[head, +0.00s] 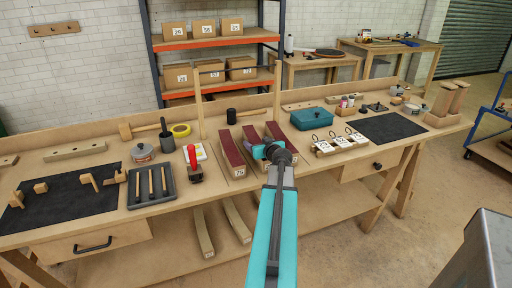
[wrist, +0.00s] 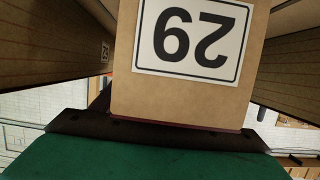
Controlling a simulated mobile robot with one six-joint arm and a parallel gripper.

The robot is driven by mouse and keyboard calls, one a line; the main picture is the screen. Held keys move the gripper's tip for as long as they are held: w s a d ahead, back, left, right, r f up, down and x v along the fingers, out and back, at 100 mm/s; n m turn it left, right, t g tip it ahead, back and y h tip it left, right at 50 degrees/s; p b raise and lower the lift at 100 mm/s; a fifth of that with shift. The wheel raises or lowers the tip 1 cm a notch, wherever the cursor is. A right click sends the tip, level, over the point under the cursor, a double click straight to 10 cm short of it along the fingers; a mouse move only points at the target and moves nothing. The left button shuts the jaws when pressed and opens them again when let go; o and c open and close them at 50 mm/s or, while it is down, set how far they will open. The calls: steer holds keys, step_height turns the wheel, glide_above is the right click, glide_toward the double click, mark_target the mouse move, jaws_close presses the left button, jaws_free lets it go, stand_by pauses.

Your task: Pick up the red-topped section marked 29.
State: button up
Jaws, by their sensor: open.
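Three red-topped curved wooden sections lie side by side on the bench in the head view. The section marked 29 (wrist: 190,90) fills the middle of the wrist view, its end label upside down and its red top edge just showing at the bottom. It appears to be the middle section (head: 252,136) in the head view, where my arm hides its labelled end. My gripper (head: 265,151) is open at that near end, with nothing held. In the wrist view, a dark-edged green surface crosses below the block; whether it touches the block I cannot tell.
Neighbouring sections stand close on both sides, the left one (head: 230,150) and the right one (head: 280,133). A red-handled tool (head: 193,162) is to the left. Small labelled blocks with rings (head: 341,142) and a teal box (head: 312,119) are to the right.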

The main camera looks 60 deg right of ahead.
mark_target(256, 141)
steer(key=shift+x, duration=1.15)
steer(key=shift+c, duration=0.4)
steer(key=c, duration=1.6)
steer(key=shift+r, duration=0.15)
steer(key=shift+r, duration=4.9)
